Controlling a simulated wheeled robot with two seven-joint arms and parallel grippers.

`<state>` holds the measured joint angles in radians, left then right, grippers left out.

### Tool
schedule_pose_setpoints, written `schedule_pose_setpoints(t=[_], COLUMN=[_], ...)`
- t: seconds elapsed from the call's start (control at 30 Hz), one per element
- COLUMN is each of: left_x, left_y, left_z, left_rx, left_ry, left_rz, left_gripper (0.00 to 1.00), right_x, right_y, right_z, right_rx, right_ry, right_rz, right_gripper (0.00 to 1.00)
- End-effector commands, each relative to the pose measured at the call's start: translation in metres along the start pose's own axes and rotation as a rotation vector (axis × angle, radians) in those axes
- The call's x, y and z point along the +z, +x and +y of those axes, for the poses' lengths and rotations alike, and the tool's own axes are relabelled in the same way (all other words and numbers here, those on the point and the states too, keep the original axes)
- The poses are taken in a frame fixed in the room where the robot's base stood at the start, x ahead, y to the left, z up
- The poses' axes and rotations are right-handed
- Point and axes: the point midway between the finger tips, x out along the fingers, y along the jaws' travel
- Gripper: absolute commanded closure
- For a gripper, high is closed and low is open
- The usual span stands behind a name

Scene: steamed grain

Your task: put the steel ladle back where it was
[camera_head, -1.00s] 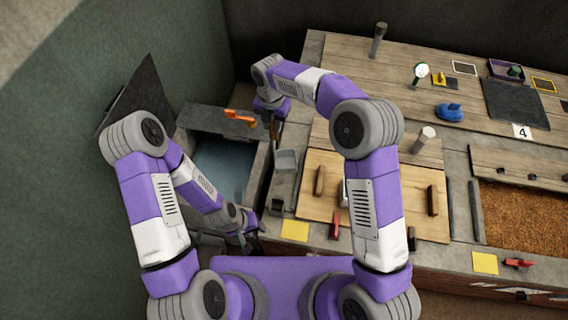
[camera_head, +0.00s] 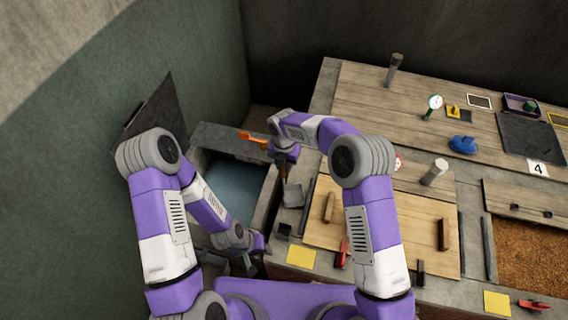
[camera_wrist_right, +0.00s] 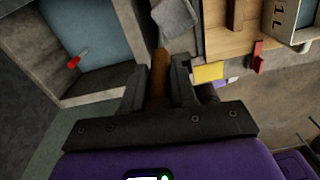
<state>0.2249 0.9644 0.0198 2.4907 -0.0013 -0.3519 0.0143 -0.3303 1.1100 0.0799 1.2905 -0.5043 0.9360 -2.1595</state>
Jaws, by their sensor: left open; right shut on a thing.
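The steel ladle shows as a grey, squarish head (camera_head: 293,195) on a brown handle (camera_wrist_right: 160,72). My right gripper (camera_head: 284,166) is shut on the handle, beside the right wall of the stone basin. The head hangs below the gripper, near the strip between basin and wooden board; I cannot tell whether it touches anything. In the right wrist view the handle runs between the fingers of my right gripper (camera_wrist_right: 158,82), with the grey head (camera_wrist_right: 175,16) beyond. My left gripper (camera_head: 256,264) is open and low, near the basin's front end, partly hidden by its arm.
The stone basin (camera_head: 262,212) holds blue-grey water (camera_head: 236,186). An orange-red tool (camera_head: 252,137) lies at its far rim. The wooden board (camera_head: 385,262) carries brown blocks. A yellow square (camera_head: 301,256) and a red-handled item (camera_head: 343,254) lie near the front edge.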

Motion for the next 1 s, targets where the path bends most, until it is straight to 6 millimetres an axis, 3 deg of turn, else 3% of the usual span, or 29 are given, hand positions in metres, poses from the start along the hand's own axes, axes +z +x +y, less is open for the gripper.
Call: schedule_pose_setpoints(t=[0.57, 0.6, 0.77, 1.0], left_x=[0.0, 0.0, 0.0, 0.0], left_y=[0.009, 0.008, 0.008, 0.008], left_z=[-0.003, -0.003, -0.003, -0.003], left_rx=[0.0, 0.0, 0.0, 0.0], left_ry=[0.0, 0.0, 0.0, 0.0], left_rz=[0.0, 0.0, 0.0, 0.0], left_gripper=[0.57, 0.57, 0.57, 0.57], right_x=[0.0, 0.0, 0.0, 0.0], right_y=[0.011, 0.012, 0.011, 0.011], right_z=[0.0, 0.0, 0.0, 0.0], right_rx=[0.001, 0.0, 0.0, 0.0], right_ry=[0.0, 0.0, 0.0, 0.0], right_rz=[0.0, 0.001, 0.001, 0.001], right_gripper=[1.0, 0.71, 0.47, 0.47])
